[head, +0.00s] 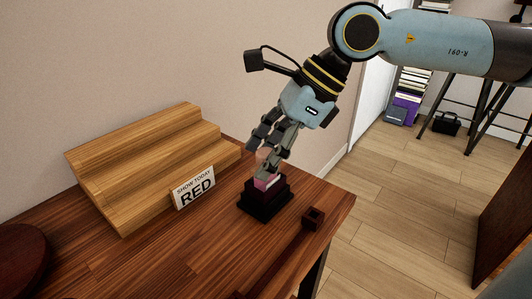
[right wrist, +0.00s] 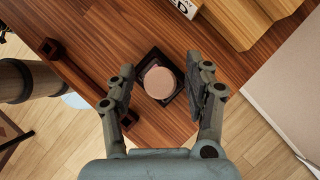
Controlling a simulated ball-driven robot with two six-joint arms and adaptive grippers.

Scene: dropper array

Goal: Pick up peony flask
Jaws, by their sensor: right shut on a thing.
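The peony flask (head: 266,182) is a small vessel with pink contents and a pale label, upright in a black square stand (head: 264,200) on the wooden table. My right gripper (head: 270,158) points down over it and is shut on its upper part, which the fingers partly hide. In the right wrist view the flask's round pale pink top (right wrist: 159,83) lies between the two fingers of the gripper (right wrist: 164,78), with the dark stand (right wrist: 150,56) around it. My left gripper is not in view.
A stepped wooden riser (head: 150,150) with empty steps stands left of the flask. A white card reading "SHOW TODAY RED" (head: 194,187) leans before it. A small dark square holder (head: 313,217) stands near the table's right edge. A round dark object (head: 18,262) is at lower left.

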